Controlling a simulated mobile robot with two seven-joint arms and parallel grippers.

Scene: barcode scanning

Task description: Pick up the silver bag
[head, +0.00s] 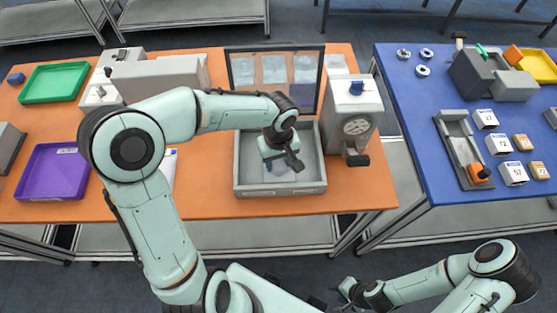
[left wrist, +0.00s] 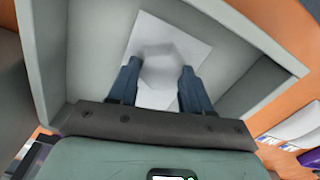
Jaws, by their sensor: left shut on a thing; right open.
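A pale, flat, four-sided thing with a blurred grey patch, which looks like the silver bag (left wrist: 150,95), lies between my left fingers in the left wrist view. My left gripper (left wrist: 152,88) is shut on it, its two dark fingers on either side. In the head view my left gripper (head: 284,165) reaches down inside the grey bin (head: 280,191); the gripper mostly hides the bag there. Whether the bag is clear of the bin floor cannot be told. My right gripper (head: 350,291) is open and empty, low in front of the tables.
A dark-framed panel (head: 275,48) with pale pouches stands behind the bin. A grey machine (head: 354,110) stands close on the right. Green (head: 55,82) and purple (head: 52,171) trays are left. The blue table (head: 427,130) holds boxes.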

